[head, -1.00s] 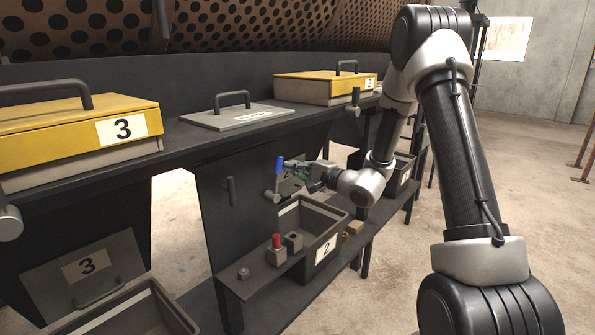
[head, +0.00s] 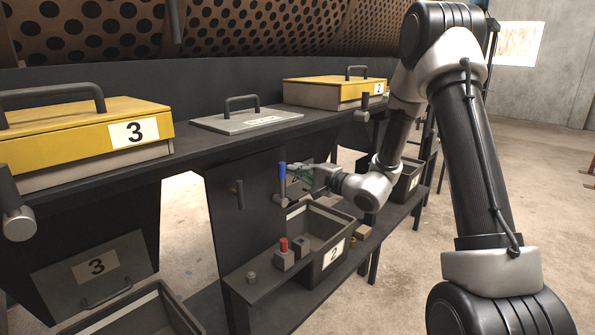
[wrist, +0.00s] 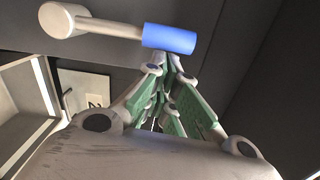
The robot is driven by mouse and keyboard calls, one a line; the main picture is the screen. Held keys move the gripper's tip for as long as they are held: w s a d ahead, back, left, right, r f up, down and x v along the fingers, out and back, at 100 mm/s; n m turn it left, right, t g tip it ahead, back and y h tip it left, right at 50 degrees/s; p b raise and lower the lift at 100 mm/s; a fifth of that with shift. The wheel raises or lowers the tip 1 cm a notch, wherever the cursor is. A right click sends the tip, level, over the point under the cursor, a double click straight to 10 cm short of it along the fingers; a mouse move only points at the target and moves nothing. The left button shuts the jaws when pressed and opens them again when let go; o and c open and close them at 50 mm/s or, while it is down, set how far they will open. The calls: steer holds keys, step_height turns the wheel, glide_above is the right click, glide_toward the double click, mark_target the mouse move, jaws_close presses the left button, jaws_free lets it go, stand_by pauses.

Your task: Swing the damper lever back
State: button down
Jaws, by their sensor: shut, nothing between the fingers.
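The damper lever (head: 282,175) has a blue grip and a grey arm on a round pivot, on the dark panel below the ledge. It stands about upright in the head view. In the wrist view its blue grip (wrist: 170,38) lies just beyond my fingertips, with the pivot hub at upper left. My gripper (head: 292,168) is just right of the blue grip in the head view. Its green-padded fingers (wrist: 160,62) are shut with nothing between them. The tips are at or very near the grip; I cannot tell if they touch.
A bin marked 2 (head: 349,218) stands on the lower shelf below the lever. A red button block (head: 284,254) and small blocks are beside it. A fixed bar handle (head: 240,195) is left of the lever. Yellow lidded boxes (head: 80,122) and a grey lid (head: 245,120) are above.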

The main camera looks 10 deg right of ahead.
steer(key=shift+w+d, duration=0.1)
steer(key=s+d, duration=0.6)
steer(key=d, duration=0.3)
steer(key=shift+s+d, duration=0.15)
steer(key=shift+d, duration=0.2)
